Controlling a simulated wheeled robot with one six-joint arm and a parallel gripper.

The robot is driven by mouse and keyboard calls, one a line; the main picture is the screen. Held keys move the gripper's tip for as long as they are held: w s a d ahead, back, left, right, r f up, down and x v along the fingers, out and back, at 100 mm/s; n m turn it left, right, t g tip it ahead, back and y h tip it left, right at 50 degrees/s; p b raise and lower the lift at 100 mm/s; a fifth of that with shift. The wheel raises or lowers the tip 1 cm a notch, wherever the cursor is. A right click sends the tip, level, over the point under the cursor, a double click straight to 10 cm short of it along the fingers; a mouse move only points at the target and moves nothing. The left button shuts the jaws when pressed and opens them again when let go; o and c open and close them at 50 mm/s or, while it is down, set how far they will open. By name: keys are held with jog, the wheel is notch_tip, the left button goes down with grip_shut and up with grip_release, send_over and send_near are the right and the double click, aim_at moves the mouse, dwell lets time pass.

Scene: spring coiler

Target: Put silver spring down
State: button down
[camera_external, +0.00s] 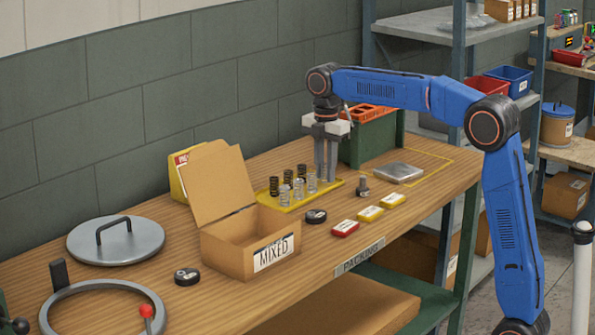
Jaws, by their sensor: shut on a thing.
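My gripper (325,176) points straight down at the right end of a yellow tray (266,201) on the wooden bench. Its fingers are shut on a silver spring, which is mostly hidden between them. The fingertips are low, close to the tray; I cannot tell whether the spring touches it. Several other springs stand upright in the tray to the left of my gripper. They form a back row with dark springs (274,186) and a front row with silver springs (284,195).
An open cardboard box marked MIXED (228,245) stands front left of the tray. A green bin (371,138) is close behind my gripper. A small metal part (363,187), a grey flat piece (398,173) and red and yellow labelled blocks (369,213) lie to the right and front.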

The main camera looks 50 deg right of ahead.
notch_tip(320, 180, up, 16)
send_over(398, 167)
jog(key=shift+w+d+f, duration=0.1)
jog(key=shift+f, duration=3.75)
jog(key=shift+d+f, duration=0.1)
jog(key=shift+f, duration=3.75)
jog(key=shift+f, duration=0.15)
jog(key=c, duration=1.5)
grip_release()
jog(key=shift+c, duration=0.2)
